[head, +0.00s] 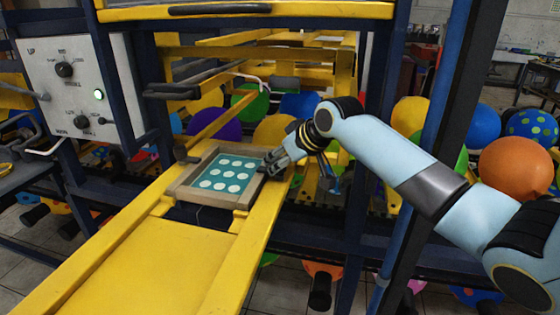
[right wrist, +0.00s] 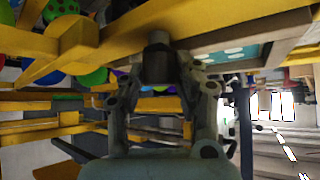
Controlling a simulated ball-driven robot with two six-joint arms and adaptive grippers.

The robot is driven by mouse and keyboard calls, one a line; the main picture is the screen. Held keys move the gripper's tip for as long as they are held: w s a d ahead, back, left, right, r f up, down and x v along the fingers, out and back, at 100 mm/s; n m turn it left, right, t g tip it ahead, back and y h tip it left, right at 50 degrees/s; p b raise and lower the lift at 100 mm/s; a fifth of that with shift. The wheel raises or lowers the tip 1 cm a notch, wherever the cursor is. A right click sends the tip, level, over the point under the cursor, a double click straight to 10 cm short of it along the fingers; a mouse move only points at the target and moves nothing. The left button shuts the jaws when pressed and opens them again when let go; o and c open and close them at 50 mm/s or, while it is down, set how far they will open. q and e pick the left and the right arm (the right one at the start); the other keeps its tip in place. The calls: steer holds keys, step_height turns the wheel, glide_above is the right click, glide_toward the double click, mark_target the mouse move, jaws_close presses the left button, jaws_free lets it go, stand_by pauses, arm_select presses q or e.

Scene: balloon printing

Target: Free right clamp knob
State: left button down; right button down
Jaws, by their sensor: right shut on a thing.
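The right clamp knob (right wrist: 158,62) is a dark cylinder at the frame's side in the right wrist view. My right gripper (head: 271,166) is shut on it; in the right wrist view the two fingers (right wrist: 158,82) flank the knob. In the head view the fingers mostly hide the knob. The wooden screen frame (head: 182,186) with a teal mesh and pale dots (head: 227,174) lies on the yellow rails; part of the mesh shows in the right wrist view (right wrist: 235,56). A dark left clamp knob (head: 184,154) stands at the frame's left corner. My left gripper is out of view.
A control box (head: 75,90) with knobs and a lit green button hangs at the left. A dark blue upright (head: 372,150) stands close to my right arm. Yellow beams (head: 285,52) and colourful balloons lie behind. The yellow panel (head: 150,265) in front is bare.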

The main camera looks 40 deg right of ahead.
steer(key=m+g+h, duration=0.1)
steer(key=m+h, duration=0.4)
steer(key=m, duration=0.1)
steer(key=shift+a, duration=0.15)
steer(key=m+h, duration=0.1)
steer(key=m, duration=0.1)
steer(key=m+g+h, duration=0.1)
steer(key=m, duration=0.1)
steer(key=shift+g+b, duration=0.3)
steer(key=shift+b, duration=0.05)
steer(key=m+g+h+b, duration=0.2)
steer(key=m, duration=0.1)
steer(key=shift+w+f+m, duration=0.1)
steer(key=shift+f+m, duration=0.05)
steer(key=shift+m, duration=0.15)
steer(key=shift+m+g+h+b, duration=0.5)
steer(key=shift+m+g+b, duration=1.2)
steer(key=shift+m+b, duration=0.55)
steer(key=c, duration=0.9)
jaws_free()
steer(key=shift+c, duration=0.2)
